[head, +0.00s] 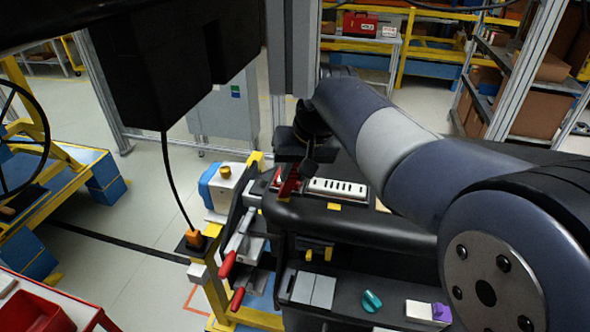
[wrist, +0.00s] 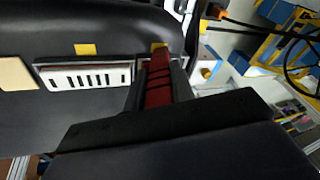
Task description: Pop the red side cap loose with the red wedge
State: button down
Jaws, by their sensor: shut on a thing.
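My gripper (head: 299,168) is shut on the red wedge (head: 290,186), which points down at the top of the black dashboard. In the wrist view the red wedge (wrist: 157,82) shows between my dark fingers (wrist: 156,100), its tip beside the left-hand end of the slotted white vent panel as the head view has it. A small red piece (head: 277,178) beside the wedge in the head view looks like the red side cap, mostly hidden by wedge and fingers. I cannot tell whether the wedge touches it. In the wrist view the cap cannot be told apart from the wedge.
The white vent panel (head: 338,188) lies in the dashboard top (head: 350,222) close by. Red-handled clamps (head: 228,262) and a blue-and-white unit (head: 222,190) stand at the left. Below are a teal knob (head: 371,300) and a purple-ended white block (head: 428,311).

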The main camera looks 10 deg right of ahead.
jog(key=shift+r+p, duration=0.4)
jog(key=shift+r, duration=3.05)
